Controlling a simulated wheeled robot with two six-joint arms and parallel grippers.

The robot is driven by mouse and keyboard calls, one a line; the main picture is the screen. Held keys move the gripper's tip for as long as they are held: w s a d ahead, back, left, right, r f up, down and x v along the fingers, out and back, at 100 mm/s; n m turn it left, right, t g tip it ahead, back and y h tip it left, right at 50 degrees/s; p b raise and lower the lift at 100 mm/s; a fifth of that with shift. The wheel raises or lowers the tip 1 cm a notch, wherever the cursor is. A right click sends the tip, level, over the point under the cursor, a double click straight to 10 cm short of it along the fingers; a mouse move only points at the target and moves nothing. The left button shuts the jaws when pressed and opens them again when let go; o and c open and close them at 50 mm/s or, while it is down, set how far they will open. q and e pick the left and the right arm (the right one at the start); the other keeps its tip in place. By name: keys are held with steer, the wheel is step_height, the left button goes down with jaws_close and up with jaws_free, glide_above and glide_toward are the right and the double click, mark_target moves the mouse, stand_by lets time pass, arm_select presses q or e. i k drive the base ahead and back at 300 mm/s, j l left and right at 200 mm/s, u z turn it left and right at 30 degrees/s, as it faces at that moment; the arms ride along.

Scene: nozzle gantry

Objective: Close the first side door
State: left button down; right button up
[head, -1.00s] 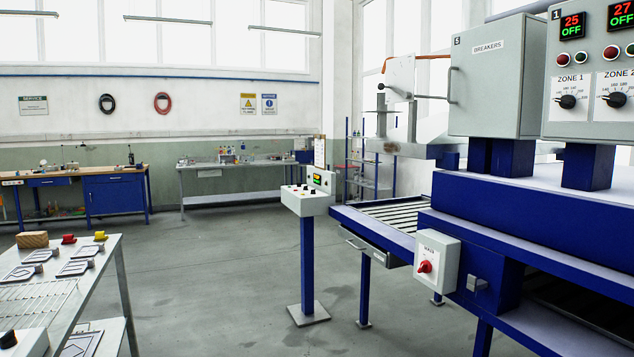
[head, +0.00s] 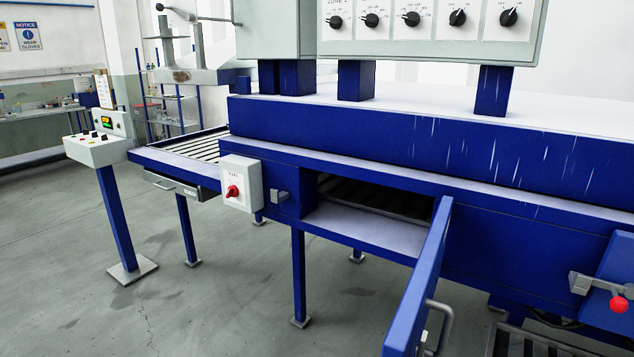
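A blue side door (head: 421,278) on the long blue machine stands swung open toward me, seen nearly edge-on. Its grey bar handle (head: 440,328) is on the right-hand face, near the bottom of the view. The opening (head: 375,196) behind it shows dark rollers inside. A small grey latch block (head: 279,197) sits on the frame left of the opening. Neither of my grippers shows in the head view.
A grey main switch box (head: 240,184) with a red knob sticks out left of the opening. A control pedestal (head: 117,205) stands at the left. A grey latch with a red knob (head: 618,303) is at the far right. The floor (head: 225,300) in front is clear.

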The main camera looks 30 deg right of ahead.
mark_target(402, 338)
steer(key=z, duration=1.75)
